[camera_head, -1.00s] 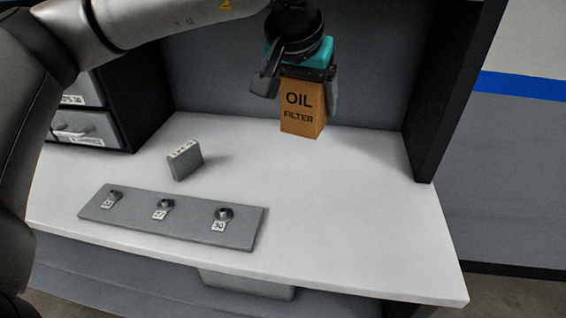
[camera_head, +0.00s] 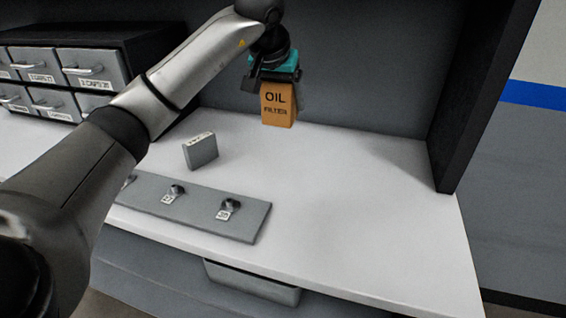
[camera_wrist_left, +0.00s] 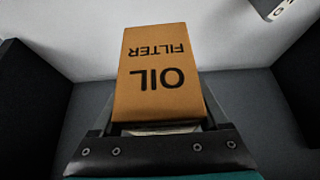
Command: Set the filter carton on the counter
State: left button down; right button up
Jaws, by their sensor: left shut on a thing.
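The filter carton (camera_head: 278,106) is an orange-brown box marked "OIL FILTER". My left gripper (camera_head: 277,88) is shut on its upper part and holds it upright near the back wall of the counter (camera_head: 350,200). I cannot tell whether its bottom touches the white top. In the left wrist view the carton (camera_wrist_left: 160,72) fills the middle, its lettering upside down, with the gripper (camera_wrist_left: 160,130) at its near end. My right gripper is not in view.
A small grey block (camera_head: 201,152) stands left of the carton. A grey plate (camera_head: 190,203) with labelled knobs lies along the front edge. Labelled drawers (camera_head: 85,68) stand at the back left. A dark side panel (camera_head: 465,110) bounds the right. The counter's right half is clear.

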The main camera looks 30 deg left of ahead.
pick_arm(q)
notch_tip(320, 180, down, 12)
jog(key=shift+r+b, duration=0.15)
jog(key=shift+b, duration=0.9)
notch_tip(320, 180, down, 4)
jog(key=shift+r+b, duration=0.2)
jog(key=shift+b, duration=0.2)
jog(key=shift+f, duration=0.2)
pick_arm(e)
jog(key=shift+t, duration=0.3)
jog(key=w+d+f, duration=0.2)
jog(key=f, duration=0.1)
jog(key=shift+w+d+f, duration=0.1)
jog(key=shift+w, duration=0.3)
pick_arm(q)
jog(key=shift+f, duration=0.1)
jog(key=shift+c, duration=1.8)
grip_release()
jog(key=shift+f, duration=0.2)
jog(key=o, duration=0.4)
jog(key=shift+c, duration=0.2)
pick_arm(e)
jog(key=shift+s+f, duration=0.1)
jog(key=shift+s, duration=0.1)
pick_arm(q)
jog(key=shift+r, duration=0.1)
